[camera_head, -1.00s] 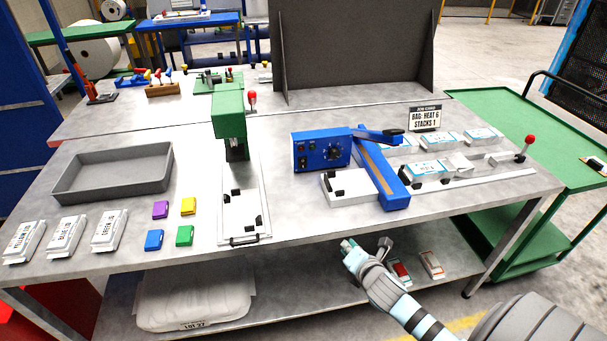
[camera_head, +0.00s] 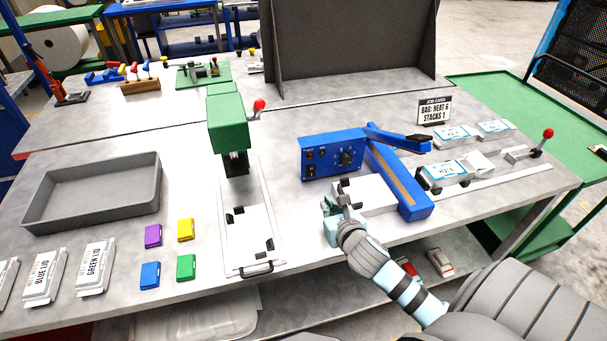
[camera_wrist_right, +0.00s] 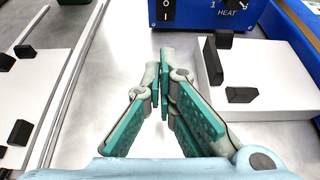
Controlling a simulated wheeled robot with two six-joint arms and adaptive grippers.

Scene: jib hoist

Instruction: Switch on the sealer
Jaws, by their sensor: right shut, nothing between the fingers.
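The sealer (camera_head: 328,156) is a blue box with a dial (camera_head: 346,158) and a long blue arm over a sealing bar (camera_head: 400,185). A dark rocker switch (camera_head: 310,170) sits low on the left of its front face. In the right wrist view the switch (camera_wrist_right: 167,12) shows at the top edge, partly cut off, straight ahead of the fingertips. My right gripper (camera_head: 329,207) is in front of the sealer, apart from it. Its fingers (camera_wrist_right: 165,62) are shut and empty, pointing towards the switch. My left gripper is not in view.
A white block with black clamps (camera_head: 368,194) stands close right of my right gripper. The green press (camera_head: 228,125) and its plate (camera_head: 245,235) are to the left. Bare bench lies between the plate and the sealer. A job card (camera_head: 433,110) stands behind.

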